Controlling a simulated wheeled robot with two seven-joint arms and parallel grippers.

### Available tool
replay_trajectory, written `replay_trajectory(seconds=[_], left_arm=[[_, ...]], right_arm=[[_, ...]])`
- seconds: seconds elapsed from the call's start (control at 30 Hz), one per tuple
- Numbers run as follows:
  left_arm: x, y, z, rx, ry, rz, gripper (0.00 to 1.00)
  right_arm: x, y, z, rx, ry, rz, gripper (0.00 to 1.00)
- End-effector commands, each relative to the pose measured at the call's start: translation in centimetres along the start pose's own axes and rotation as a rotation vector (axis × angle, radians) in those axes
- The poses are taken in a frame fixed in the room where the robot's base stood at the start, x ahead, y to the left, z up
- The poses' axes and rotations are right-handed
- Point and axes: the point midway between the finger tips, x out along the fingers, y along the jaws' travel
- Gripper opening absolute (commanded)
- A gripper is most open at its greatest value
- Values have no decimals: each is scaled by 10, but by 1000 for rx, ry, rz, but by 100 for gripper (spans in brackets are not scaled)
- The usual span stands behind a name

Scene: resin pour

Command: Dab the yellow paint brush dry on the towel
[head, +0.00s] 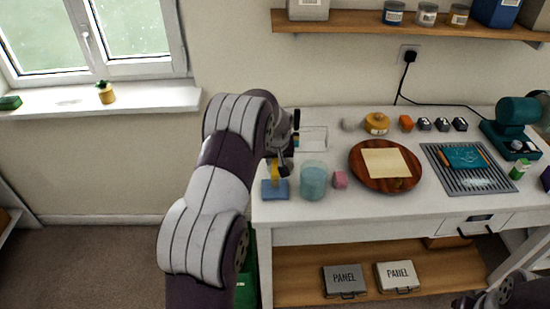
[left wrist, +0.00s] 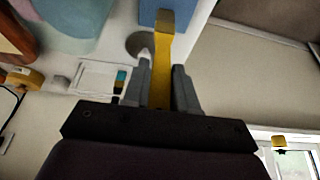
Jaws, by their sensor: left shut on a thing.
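My left gripper (head: 284,166) is shut on the yellow paint brush (head: 275,173) at the table's left end. The left wrist view shows the brush (left wrist: 161,75) between the two grey fingers (left wrist: 162,90). A flat blue pad that looks like the folded towel (head: 275,190) lies at the table's front left corner. The brush's far end meets or overlaps the towel (left wrist: 170,10) in the left wrist view; I cannot tell whether they touch. My right gripper (head: 470,300) shows only partly and dark at the bottom right edge.
A teal translucent jar (head: 313,182) stands right of the towel, with a pink block (head: 340,180) beside it. A round wooden board (head: 357,171) bears a cream sheet. A grey rack (head: 440,172) holds a teal item. Small pots and blocks line the back.

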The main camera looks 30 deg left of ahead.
Motion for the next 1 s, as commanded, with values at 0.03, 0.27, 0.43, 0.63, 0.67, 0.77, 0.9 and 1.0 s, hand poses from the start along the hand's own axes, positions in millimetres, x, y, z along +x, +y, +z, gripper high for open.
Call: replay_trajectory(seconds=[0.03, 0.27, 0.43, 0.63, 0.67, 0.77, 0.9, 1.0], left_arm=[[1, 0, 0, 0, 0, 0, 0], [4, 0, 2, 0, 0, 0, 0], [6, 0, 2, 0, 0, 0, 0], [8, 0, 3, 0, 0, 0, 0], [8, 0, 3, 0, 0, 0, 0], [8, 0, 3, 0, 0, 0, 0], [8, 0, 3, 0, 0, 0, 0], [8, 0, 4, 0, 0, 0, 0]], right_arm=[[1, 0, 0, 0, 0, 0, 43], [3, 0, 0, 0, 0, 0, 43], [5, 0, 1, 0, 0, 0, 43], [7, 0, 1, 0, 0, 0, 43], [7, 0, 1, 0, 0, 0, 43], [7, 0, 1, 0, 0, 0, 43], [7, 0, 1, 0, 0, 0, 43], [7, 0, 1, 0, 0, 0, 43]])
